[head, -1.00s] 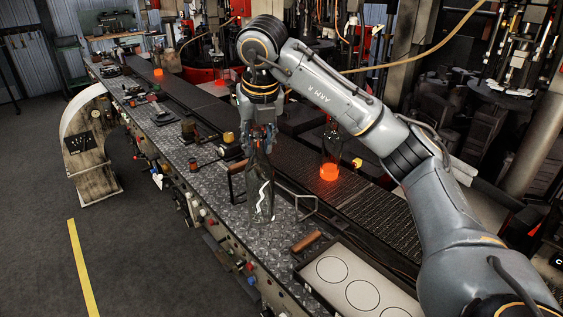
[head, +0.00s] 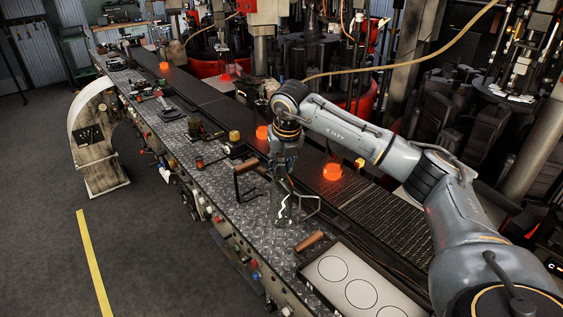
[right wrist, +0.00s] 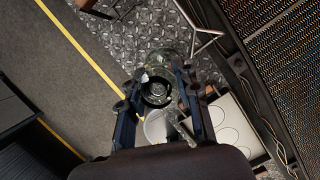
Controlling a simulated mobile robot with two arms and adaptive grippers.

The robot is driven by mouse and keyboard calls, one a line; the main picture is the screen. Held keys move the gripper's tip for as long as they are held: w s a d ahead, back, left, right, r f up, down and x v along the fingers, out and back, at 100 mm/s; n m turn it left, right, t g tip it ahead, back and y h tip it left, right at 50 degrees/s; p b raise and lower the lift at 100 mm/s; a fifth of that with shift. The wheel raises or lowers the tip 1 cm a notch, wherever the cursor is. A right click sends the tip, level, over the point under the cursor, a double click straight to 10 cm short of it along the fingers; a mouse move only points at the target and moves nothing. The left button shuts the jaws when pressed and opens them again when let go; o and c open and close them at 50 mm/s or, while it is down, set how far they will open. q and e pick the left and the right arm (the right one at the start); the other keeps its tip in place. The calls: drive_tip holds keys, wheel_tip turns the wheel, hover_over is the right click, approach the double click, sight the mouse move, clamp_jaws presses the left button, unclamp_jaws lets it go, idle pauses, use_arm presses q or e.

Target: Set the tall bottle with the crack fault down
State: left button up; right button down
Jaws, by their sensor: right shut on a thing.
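The tall clear glass bottle (head: 281,208), with a bright white jagged crack mark on its side, is upright in my right gripper (head: 284,162). The fingers are shut around its upper part. Its base is at or just above the patterned metal bench top (head: 238,213); I cannot tell whether it touches. In the right wrist view I look down on the dark ring of the bottle's mouth (right wrist: 156,93) between the fingers (right wrist: 158,101), with the lower body mostly hidden. My left gripper is in neither view.
A tray with printed circles (head: 312,278) lies at the front right, a wooden handle (head: 310,241) beside it. Thin metal frames stand left (head: 238,182) and right (head: 312,204) of the bottle. Behind, the conveyor (head: 375,213) carries glowing orange glassware (head: 332,172).

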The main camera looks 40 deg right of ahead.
drive_tip(key=shift+f, duration=0.2)
drive_tip(key=shift+f, duration=0.2)
drive_tip(key=c, duration=1)
unclamp_jaws()
drive_tip(key=shift+o, duration=0.2)
